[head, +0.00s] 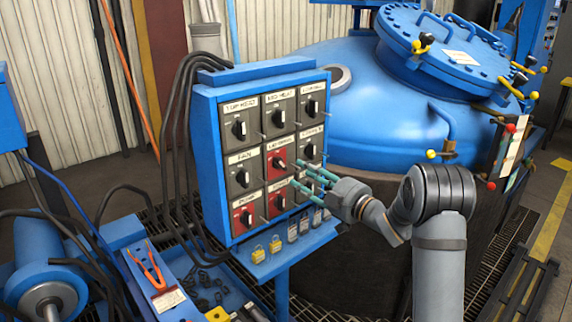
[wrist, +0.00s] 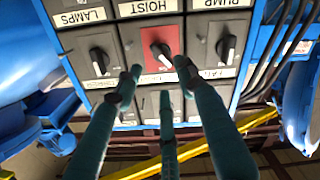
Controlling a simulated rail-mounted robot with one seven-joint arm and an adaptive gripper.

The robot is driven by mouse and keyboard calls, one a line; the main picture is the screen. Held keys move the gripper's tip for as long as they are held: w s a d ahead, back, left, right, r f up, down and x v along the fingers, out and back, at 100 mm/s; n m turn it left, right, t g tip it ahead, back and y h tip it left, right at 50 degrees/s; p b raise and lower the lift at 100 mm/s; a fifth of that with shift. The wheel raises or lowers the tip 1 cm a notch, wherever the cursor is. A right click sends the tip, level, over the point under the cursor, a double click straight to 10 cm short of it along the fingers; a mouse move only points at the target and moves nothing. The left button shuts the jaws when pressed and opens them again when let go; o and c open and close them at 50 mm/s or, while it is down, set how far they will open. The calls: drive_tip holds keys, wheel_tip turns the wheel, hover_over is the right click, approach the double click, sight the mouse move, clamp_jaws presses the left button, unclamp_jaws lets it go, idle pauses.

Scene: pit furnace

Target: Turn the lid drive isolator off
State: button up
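The lid drive isolator is a black rotary knob on a red plate (head: 278,162) in the centre of the blue-framed switch panel. In the wrist view, which looks upside down, the knob (wrist: 162,53) lies slanted. My gripper (head: 297,176) has three teal fingers pointing at the panel, just right of this isolator in the head view. In the wrist view my gripper (wrist: 160,76) has its fingertips spread, with nothing held between them. Two tips are near the sides of the knob's plate, partly covering its label. Whether any finger touches the knob cannot be told.
Other isolators surround it closely, including the red-plated hoist (head: 277,203) below. Padlocks (head: 275,245) hang under the panel. Black cables (head: 175,110) run down its left side. A blue furnace vessel (head: 390,110) stands behind, and a tool bench (head: 165,285) is at lower left.

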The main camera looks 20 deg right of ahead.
sight(284, 164)
drive_tip(key=p+x, duration=0.1)
drive_tip(key=x, duration=0.7)
drive_tip(key=shift+w+a+p, duration=0.1)
drive_tip(key=shift+a+p, duration=0.05)
drive_tip(key=shift+p, duration=0.2)
drive_tip(key=shift+c, duration=0.6)
clamp_jaws()
